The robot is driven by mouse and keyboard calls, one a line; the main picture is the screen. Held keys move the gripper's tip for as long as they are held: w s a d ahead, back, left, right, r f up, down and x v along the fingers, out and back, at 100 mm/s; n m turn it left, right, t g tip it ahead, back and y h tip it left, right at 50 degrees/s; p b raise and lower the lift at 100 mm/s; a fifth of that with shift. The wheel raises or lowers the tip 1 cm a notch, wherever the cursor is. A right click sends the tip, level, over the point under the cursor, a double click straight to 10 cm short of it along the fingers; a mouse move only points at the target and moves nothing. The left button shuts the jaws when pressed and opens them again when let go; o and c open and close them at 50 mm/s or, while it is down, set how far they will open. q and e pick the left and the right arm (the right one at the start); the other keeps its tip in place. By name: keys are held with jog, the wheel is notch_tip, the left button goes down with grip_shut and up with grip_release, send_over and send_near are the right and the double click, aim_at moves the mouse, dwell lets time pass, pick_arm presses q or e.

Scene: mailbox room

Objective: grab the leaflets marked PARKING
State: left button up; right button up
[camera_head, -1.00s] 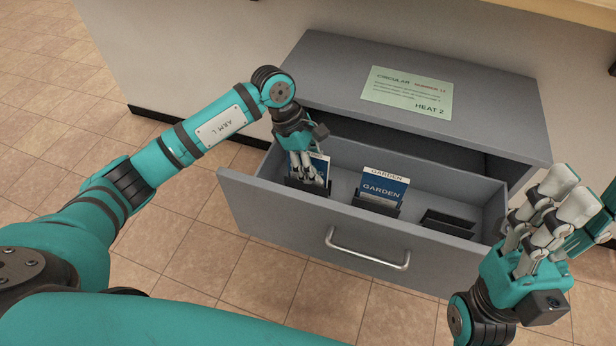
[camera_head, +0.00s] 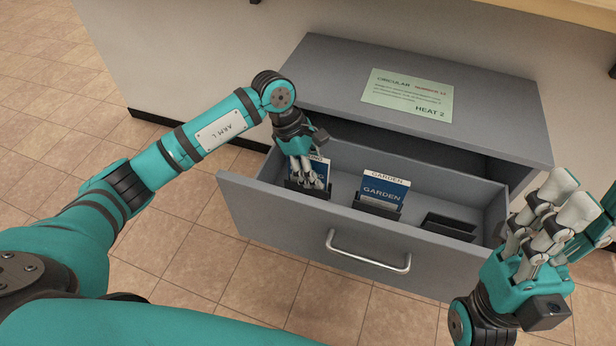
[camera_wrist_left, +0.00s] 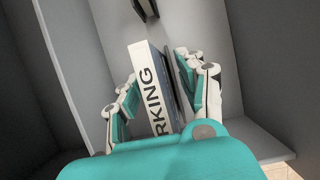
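The PARKING leaflets (camera_head: 322,167) stand in a black holder at the left end of the open drawer, partly hidden by my left gripper (camera_head: 308,178). In the left wrist view the stack (camera_wrist_left: 153,92) shows its white edge with the letters "RKING". My left gripper's fingers (camera_wrist_left: 160,95) are open on both sides of the stack, with a gap visible on the left side. Whether the right-side fingers touch is unclear. My right gripper (camera_head: 545,225) is open and empty, right of the drawer.
The grey drawer (camera_head: 290,217) has a metal handle (camera_head: 368,255) on its front. GARDEN leaflets (camera_head: 384,190) stand in the middle holder; the right holder (camera_head: 449,227) is empty. A green circular sheet (camera_head: 408,95) lies on the cabinet top (camera_head: 490,110) behind.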

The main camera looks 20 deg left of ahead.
pick_arm(q)
grip_shut()
